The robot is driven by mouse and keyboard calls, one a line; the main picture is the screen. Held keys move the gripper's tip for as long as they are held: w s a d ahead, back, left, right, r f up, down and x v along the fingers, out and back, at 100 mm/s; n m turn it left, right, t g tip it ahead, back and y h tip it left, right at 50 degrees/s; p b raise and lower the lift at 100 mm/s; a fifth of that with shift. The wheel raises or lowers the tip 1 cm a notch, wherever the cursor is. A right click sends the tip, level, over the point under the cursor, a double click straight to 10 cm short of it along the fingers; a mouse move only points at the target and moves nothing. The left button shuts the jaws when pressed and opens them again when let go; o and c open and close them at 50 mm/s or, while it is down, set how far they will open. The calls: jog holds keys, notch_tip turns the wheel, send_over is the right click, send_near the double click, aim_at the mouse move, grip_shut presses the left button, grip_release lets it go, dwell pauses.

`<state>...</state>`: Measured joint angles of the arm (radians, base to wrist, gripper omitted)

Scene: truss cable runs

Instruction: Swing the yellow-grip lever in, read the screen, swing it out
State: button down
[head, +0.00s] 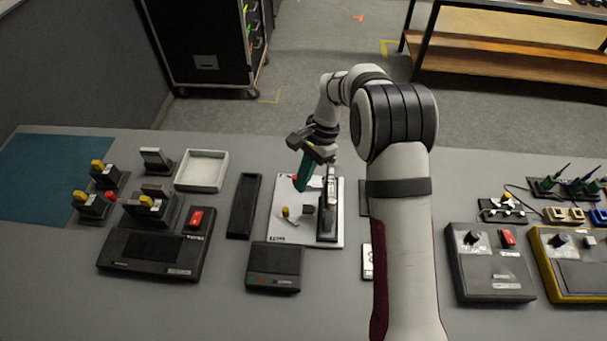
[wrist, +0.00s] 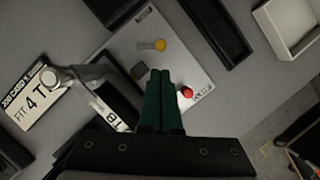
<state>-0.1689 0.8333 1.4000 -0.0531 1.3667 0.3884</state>
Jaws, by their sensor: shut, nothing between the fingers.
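My gripper (head: 300,186) is above a white board (head: 280,232), its green fingers pointing down. In the wrist view my gripper (wrist: 160,74) shows its fingers together and empty. A small yellow grip (head: 286,211) is on the board, left of a dark block (head: 308,210). In the wrist view the yellow grip (wrist: 160,44) lies beyond the fingertips, apart from them, near the dark block (wrist: 138,70). A red knob (wrist: 187,92) shows just right of the fingers. A box with a dark, blank-looking top (head: 275,258) stands in front of the board; I cannot tell whether it is the screen.
A black upright fixture with a pale metal arm (head: 329,215) stands on the board's right side. A long black tray (head: 244,205) and a white tray (head: 202,170) lie to the left. Several yellow-handled switches and a black console (head: 150,252) are farther left. A label card (wrist: 35,97) shows in the wrist view.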

aim_at(291, 217)
jog(key=x, duration=0.5)
jog(key=shift+s+f, duration=0.1)
jog(key=shift+f, duration=0.25)
jog(key=shift+a+n+h, duration=0.4)
jog(key=shift+a+n, duration=0.1)
jog(key=shift+n, duration=0.7)
jog(key=shift+a+g, duration=0.1)
jog(key=shift+g, duration=0.2)
jog(key=n, duration=0.2)
jog(key=s+a+n+h, duration=0.1)
jog(key=n, duration=0.1)
jog(key=shift+a+g, duration=0.2)
jog(key=shift+g, duration=0.1)
jog(key=n+h, duration=0.1)
jog(key=n, duration=0.1)
jog(key=s+a+n+h, duration=0.1)
jog(key=n, duration=0.1)
jog(key=shift+s+n, duration=0.15)
jog(key=shift+n, duration=0.15)
jog(key=n, duration=0.2)
jog(key=s+n+h, duration=0.1)
jog(key=shift+s+a+n, duration=0.15)
jog(key=shift+a+n, duration=0.15)
jog(key=shift+n, duration=0.1)
jog(key=shift+d, duration=0.15)
